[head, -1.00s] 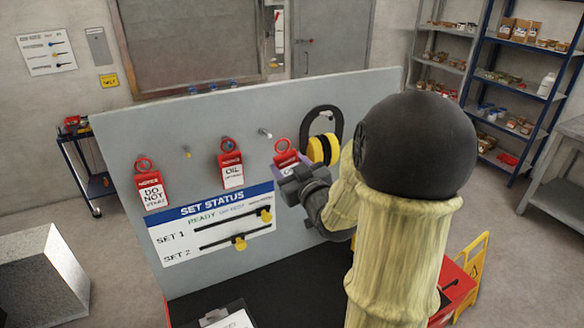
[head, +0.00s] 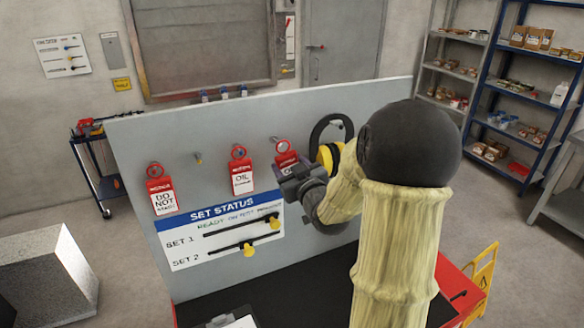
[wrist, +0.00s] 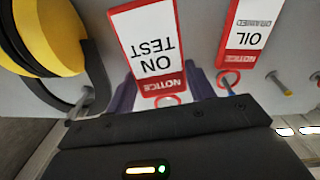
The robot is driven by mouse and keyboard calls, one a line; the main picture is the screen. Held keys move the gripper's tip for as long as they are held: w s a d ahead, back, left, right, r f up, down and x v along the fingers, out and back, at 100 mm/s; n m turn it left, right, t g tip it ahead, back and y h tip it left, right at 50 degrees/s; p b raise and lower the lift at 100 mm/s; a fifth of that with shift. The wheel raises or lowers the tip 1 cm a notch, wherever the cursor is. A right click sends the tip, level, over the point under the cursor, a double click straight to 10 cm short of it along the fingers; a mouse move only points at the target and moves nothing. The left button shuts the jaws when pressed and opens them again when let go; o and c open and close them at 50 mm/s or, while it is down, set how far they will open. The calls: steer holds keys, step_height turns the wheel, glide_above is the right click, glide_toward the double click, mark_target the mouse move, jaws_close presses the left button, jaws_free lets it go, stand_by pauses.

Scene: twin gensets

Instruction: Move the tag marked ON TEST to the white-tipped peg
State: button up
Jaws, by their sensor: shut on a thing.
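The ON TEST tag (head: 287,159), white with a red NOTICE band, is held in my gripper (head: 291,172) in front of the grey board. In the wrist view the tag (wrist: 147,45) appears upside down between the purple fingers of my gripper (wrist: 162,90), its red ring at the band end. The white-tipped peg (head: 274,139) shows at the ring's upper left in the head view. I cannot tell whether the ring is around it or in front of it. My gripper is shut on the tag.
The OIL DRAINED tag (head: 242,178) hangs just left on its own peg. A yellow-tipped peg (head: 198,158) is bare, and the DO NOT START tag (head: 163,196) hangs farther left.

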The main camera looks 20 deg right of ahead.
steer(key=shift+w+f+p, duration=0.1)
steer(key=shift+w+p, duration=0.3)
steer(key=shift+w, duration=0.9)
steer(key=shift+w+f+b, duration=0.55)
steer(key=shift+w+b, duration=0.15)
steer(key=shift+b, duration=0.3)
steer(key=o, duration=1)
steer(key=shift+o, duration=0.2)
steer(key=shift+s, duration=0.1)
steer(key=s+b, duration=0.8)
steer(key=s, duration=0.9)
